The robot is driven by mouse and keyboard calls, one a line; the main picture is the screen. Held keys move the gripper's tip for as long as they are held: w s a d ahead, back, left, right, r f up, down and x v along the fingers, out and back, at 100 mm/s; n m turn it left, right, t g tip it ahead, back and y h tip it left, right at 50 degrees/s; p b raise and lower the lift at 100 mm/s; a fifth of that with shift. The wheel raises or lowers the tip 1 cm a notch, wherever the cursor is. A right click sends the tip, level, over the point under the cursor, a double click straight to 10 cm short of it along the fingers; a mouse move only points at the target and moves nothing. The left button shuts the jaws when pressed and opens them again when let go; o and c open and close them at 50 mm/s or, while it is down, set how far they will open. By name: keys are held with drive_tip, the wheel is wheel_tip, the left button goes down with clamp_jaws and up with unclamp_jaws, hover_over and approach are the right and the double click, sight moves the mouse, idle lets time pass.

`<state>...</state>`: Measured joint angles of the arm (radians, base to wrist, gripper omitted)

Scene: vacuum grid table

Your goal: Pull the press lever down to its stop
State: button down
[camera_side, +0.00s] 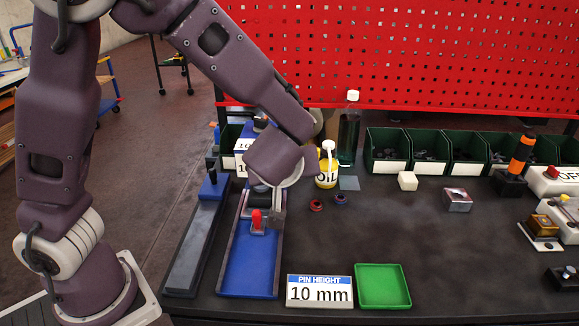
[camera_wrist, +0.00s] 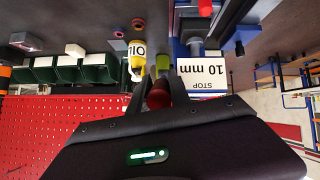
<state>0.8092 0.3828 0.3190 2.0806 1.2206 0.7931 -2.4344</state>
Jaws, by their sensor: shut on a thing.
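In the wrist view, my gripper (camera_wrist: 156,96) has its two dark fingers on either side of a dark red knob (camera_wrist: 158,95), closed on it. The knob appears to be the handle of the press lever; the lever's arm is not clearly visible. In the side view, my wrist hides the knob and most of the press. A white sign reading STOP 10 mm (camera_wrist: 202,72) stands beside the gripper in the wrist view; part of a sign (camera_side: 242,145) also shows behind my wrist in the side view.
A yellow oil can (camera_side: 326,176) stands close to the right of my wrist. A blue tray (camera_side: 248,270) with a red-topped piece (camera_side: 256,219) lies in front. Green bins (camera_side: 386,146) line the back below the red pegboard (camera_side: 450,50). The table's centre right is mostly clear.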

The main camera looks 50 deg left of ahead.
drive_tip(key=shift+f, duration=0.1)
drive_tip(key=c, duration=1.2)
unclamp_jaws()
drive_tip(key=v, duration=0.7)
drive_tip(key=shift+s, duration=0.1)
